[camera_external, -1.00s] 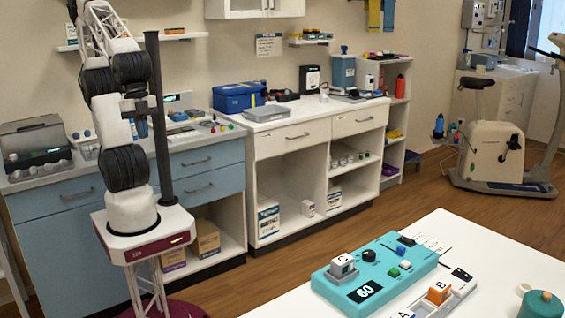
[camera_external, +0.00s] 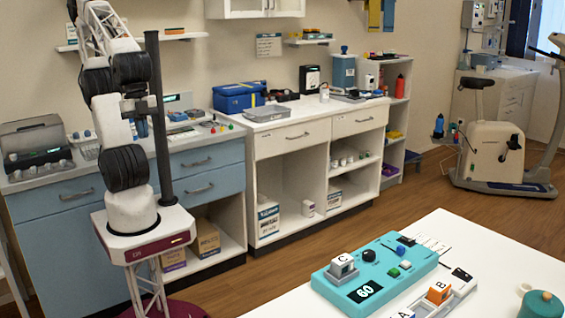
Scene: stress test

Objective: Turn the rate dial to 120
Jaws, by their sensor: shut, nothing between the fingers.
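A teal device (camera_external: 336,288) lies on the white table at the lower right. Its black display (camera_external: 365,291) reads 60. A round black dial (camera_external: 368,256) sits on its top, beside a white block marked C (camera_external: 343,262) in a grey holder. A green button (camera_external: 393,272) and a small blue part (camera_external: 401,249) are also on the device. Which control is the rate dial cannot be read from any label. My arm stands at the left, well apart from the device, and runs up past the top edge. My gripper is not in view.
A tray (camera_external: 470,284) with an orange block marked B (camera_external: 439,292) and a block marked A lies in front of the device. A teal pot (camera_external: 541,304) stands at the right. The white table (camera_external: 500,250) has bare room behind the tray. Cabinets line the wall.

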